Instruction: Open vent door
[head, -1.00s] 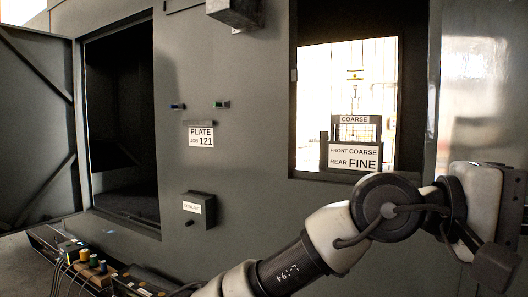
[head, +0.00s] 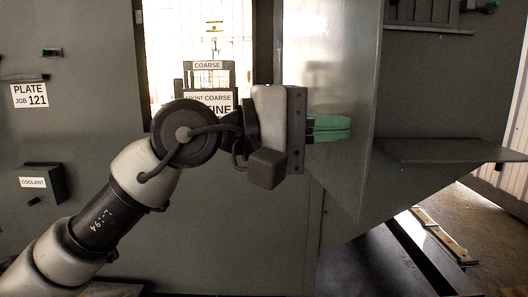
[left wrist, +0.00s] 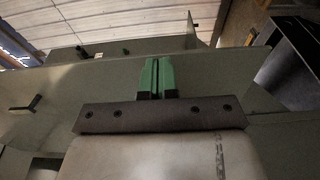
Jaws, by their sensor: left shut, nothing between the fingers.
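A flat, shiny grey panel (head: 340,60), which may be the vent door, stands at an angle to the right of the bright window opening. My left gripper (head: 350,129) has green fingers, closed together and empty. They overlap the panel in the head view; I cannot tell whether they touch it. In the left wrist view the green fingers (left wrist: 157,77) lie side by side in front of a broad grey surface (left wrist: 70,85). A small dark handle-like bar (left wrist: 25,105) sits on that surface at the left. No latch shows clearly. My right gripper is out of view.
Labelled plates (head: 207,66) stand in the window, partly hidden by my left arm. A coolant box (head: 40,183) and a job sign (head: 30,95) are on the left wall.

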